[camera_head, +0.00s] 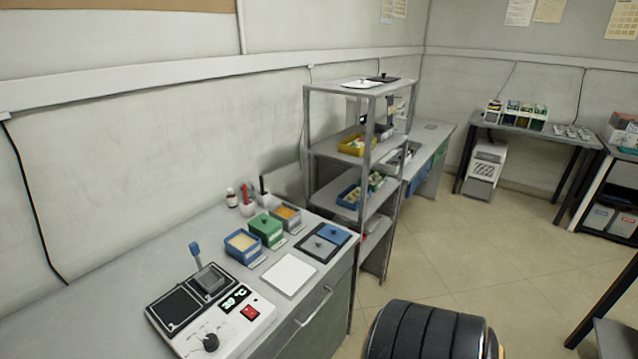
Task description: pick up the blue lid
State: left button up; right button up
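The blue lid (334,235) lies flat on a dark mat (314,255) near the right end of the grey counter, with a small dark knob on top. A grey lid (317,247) lies beside it on the same mat. Neither of my grippers shows in the head view, so their distance from the blue lid cannot be seen.
A white plate (289,275) and a hotplate device (212,310) are nearer. A shelf rack (343,90) rises behind.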

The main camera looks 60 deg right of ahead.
aim_at(336, 234)
jog(key=k+l, duration=0.1)
jog(key=l, duration=0.35)
jog(key=k+l+u, duration=0.1)
jog(key=l, duration=0.3)
jog(key=k+l, duration=0.1)
jog(key=l, duration=0.35)
jog(key=k+l+u, duration=0.1)
jog(key=l, duration=0.3)
jog(key=k+l, duration=0.15)
jog(key=l, duration=0.25)
jog(key=k+l, duration=0.15)
jog(key=l, duration=0.3)
jog(key=k+l+u, duration=0.1)
jog(key=l, duration=0.3)
jog(key=k+l, duration=0.15)
jog(key=l, duration=0.25)
jog(key=u, duration=0.05)
